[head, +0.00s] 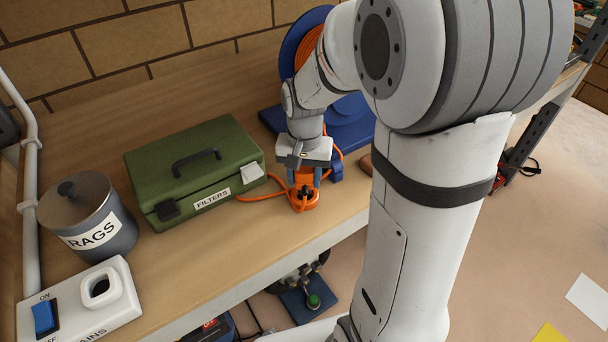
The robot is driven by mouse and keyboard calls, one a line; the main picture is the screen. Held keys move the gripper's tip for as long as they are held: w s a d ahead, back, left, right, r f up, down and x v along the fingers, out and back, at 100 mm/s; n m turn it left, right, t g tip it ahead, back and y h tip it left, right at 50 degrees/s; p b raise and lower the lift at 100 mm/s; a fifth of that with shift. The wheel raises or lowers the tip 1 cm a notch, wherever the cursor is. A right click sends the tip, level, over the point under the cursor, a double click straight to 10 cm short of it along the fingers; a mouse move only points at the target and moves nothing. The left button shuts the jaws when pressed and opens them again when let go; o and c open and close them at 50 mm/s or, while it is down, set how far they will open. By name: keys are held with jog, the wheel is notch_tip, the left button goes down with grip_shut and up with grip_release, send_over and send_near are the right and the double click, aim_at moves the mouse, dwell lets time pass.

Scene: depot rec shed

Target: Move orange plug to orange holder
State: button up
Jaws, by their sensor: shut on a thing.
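My gripper (304,180) points down over the front part of the wooden bench, just right of the green box. It is shut on the orange plug (302,202), which has a dark part on its top between the fingers. An orange cable (262,196) runs from the plug to the left and loops back past the gripper towards the reel. I cannot tell whether the plug touches the bench. I cannot make out a separate orange holder; the gripper and arm hide part of this area.
A green FILTERS box (190,165) stands left of the gripper. A blue reel (294,44) with orange cable stands behind it. A RAGS tin (88,215) and a white MAINS socket box (77,309) stand at the left. The bench's front edge is near the plug.

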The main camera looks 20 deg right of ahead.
jog(key=shift+f+b, duration=1.15)
jog(key=shift+f, duration=0.35)
jog(key=o, duration=1.1)
jog(key=shift+c, duration=0.2)
jog(key=shift+r, duration=0.15)
notch_tip(320, 180, up, 8)
jog(key=shift+f, duration=0.2)
jog(key=s+r+n+t, duration=0.1)
jog(key=s+n+t, duration=0.2)
jog(key=s, duration=1)
jog(key=shift+s+d+r+n, duration=0.2)
jog(key=shift+s+r+n, duration=0.1)
jog(key=shift+n, duration=0.6)
